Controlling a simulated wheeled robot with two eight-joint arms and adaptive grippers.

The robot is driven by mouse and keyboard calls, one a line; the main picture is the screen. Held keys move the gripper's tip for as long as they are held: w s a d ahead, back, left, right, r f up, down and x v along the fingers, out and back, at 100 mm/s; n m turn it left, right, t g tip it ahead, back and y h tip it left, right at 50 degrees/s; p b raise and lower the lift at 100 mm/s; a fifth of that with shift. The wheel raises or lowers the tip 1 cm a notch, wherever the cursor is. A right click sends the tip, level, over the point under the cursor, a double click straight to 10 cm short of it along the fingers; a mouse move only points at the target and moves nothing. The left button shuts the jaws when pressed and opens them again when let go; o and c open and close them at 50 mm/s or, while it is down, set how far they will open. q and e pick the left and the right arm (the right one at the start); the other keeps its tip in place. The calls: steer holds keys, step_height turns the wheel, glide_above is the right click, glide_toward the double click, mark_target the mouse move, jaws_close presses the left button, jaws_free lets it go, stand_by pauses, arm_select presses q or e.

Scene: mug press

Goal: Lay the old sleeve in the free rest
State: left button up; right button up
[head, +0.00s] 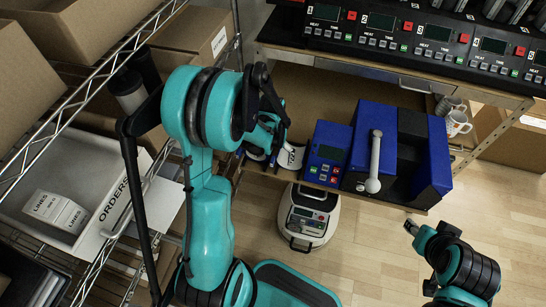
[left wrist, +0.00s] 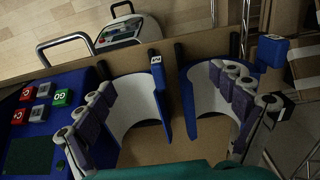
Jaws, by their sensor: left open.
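My left gripper (head: 268,132) is at the shelf edge left of the blue press (head: 375,150), partly hidden by my arm in the head view. In the left wrist view my left gripper (left wrist: 160,82) is open, its fingers spread on either side of two curved pieces with white insides. The left curved piece (left wrist: 133,98) and the right curved piece (left wrist: 203,92) have blue edges and sit side by side. I cannot tell which is the old sleeve or which rest is free. My right gripper (head: 412,228) is at the lower right, its jaw opening unclear.
A control unit with displays (head: 425,45) lines the back. White mugs (head: 457,122) stand right of the press. A white round device (head: 308,215) is on the floor below. A wire rack with a grey bin (head: 60,190) and boxes stands at left.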

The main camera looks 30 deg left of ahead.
arm_select(q)
steer(key=shift+r+p, duration=2.6)
steer(key=shift+r, duration=1.2)
